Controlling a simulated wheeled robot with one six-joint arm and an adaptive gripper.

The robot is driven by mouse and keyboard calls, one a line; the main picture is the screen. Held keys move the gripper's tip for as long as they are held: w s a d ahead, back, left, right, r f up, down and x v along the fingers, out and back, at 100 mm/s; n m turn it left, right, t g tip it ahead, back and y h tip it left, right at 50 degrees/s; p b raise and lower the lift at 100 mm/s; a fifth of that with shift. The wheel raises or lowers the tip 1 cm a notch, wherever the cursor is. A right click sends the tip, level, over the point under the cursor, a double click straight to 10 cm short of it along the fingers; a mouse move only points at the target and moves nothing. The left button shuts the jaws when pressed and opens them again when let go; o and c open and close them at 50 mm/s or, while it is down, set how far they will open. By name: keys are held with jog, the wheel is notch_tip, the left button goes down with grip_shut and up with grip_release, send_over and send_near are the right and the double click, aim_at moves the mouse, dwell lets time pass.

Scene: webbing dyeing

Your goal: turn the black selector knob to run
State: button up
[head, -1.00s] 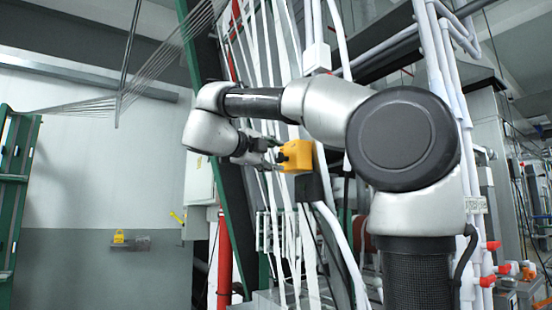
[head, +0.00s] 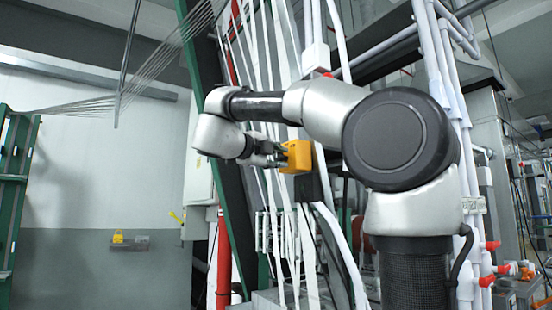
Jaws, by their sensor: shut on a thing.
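A yellow box (head: 298,156) is mounted at the middle of the view, in front of white vertical pipes and webbing. My gripper (head: 282,154) is at the left face of this box, with its fingers pointing right at it. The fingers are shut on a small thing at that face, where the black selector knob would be. The knob itself is hidden by the fingers, so I cannot tell which position it points to.
A dark grey box (head: 309,186) sits just below the yellow box. White webbing strands (head: 283,80) run close behind my gripper. A green slanted post (head: 243,190) and a red pipe (head: 224,262) stand to the left. Red valve handles (head: 488,281) are at lower right.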

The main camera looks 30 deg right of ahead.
jog(key=shift+m, duration=0.3)
jog(key=m, duration=0.2)
jog(key=m+h, duration=0.1)
jog(key=shift+f+m+h, duration=0.2)
jog(key=shift+m+h, duration=0.1)
jog(key=shift+m, duration=0.1)
jog(key=m+h, duration=0.1)
jog(key=m, duration=0.3)
jog(key=shift+w+m+g+h, duration=0.1)
jog(key=shift+m+g+h, duration=0.2)
jog(key=shift+m+h, duration=0.1)
jog(key=o, duration=1)
jog(key=v, duration=1.2)
jog(key=shift+f, duration=0.15)
